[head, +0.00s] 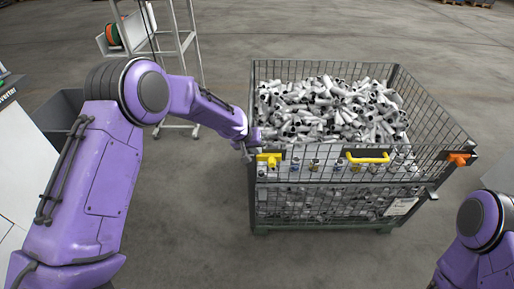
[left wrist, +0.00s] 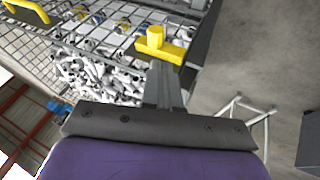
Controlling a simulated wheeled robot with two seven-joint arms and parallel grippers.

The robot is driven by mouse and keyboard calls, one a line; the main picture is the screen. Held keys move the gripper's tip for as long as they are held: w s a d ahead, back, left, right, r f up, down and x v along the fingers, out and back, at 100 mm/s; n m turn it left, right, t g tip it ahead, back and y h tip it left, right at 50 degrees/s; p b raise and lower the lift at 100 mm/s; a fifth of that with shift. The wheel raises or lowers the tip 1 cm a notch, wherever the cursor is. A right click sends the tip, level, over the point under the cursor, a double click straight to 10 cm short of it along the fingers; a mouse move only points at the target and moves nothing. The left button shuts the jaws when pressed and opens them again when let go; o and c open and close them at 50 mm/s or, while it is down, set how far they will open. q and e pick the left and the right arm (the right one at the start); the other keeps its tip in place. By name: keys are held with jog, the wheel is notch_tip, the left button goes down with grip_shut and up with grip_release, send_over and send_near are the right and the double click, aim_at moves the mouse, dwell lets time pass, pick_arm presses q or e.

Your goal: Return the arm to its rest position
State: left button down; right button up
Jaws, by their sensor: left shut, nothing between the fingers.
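My left arm reaches in from the left in the head view, and its gripper (head: 247,153) is at the near left corner of the wire mesh crate (head: 335,192). The gripper is shut and empty. It is close beside a yellow latch (head: 270,159) on the crate's front. In the left wrist view my shut fingers (left wrist: 162,78) point at the yellow latch (left wrist: 160,45); I cannot tell whether they touch it. My right arm shows only in part at the lower right, and its gripper is out of view.
The crate is full of grey metal pipe fittings (head: 325,110). A yellow handle (head: 367,157) and an orange latch (head: 459,159) are on its front side. A metal frame stand (head: 190,40) is behind my left arm.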

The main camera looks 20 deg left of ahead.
pick_arm(q)
jog(key=shift+a, duration=0.1)
dwell(0.3)
jog(key=s+a+f+n+t+y+b, duration=0.2)
jog(key=s+a+f+n+y+b, duration=0.25)
jog(key=s+f, duration=1.05)
jog(key=s+a+f+g+b, duration=0.1)
jog(key=s+f, duration=0.2)
jog(key=s, duration=0.6)
jog(key=s+a+f+g+y+b, duration=0.1)
jog(key=s+f, duration=0.3)
jog(key=s, duration=0.5)
jog(key=s+a+f+g+b, duration=0.1)
jog(key=s+f, duration=0.3)
jog(key=s, duration=0.5)
jog(key=shift+s+a+m+g+y+b, duration=0.3)
jog(key=shift+s+m+g+y+b, duration=0.1)
jog(key=shift+b, duration=0.25)
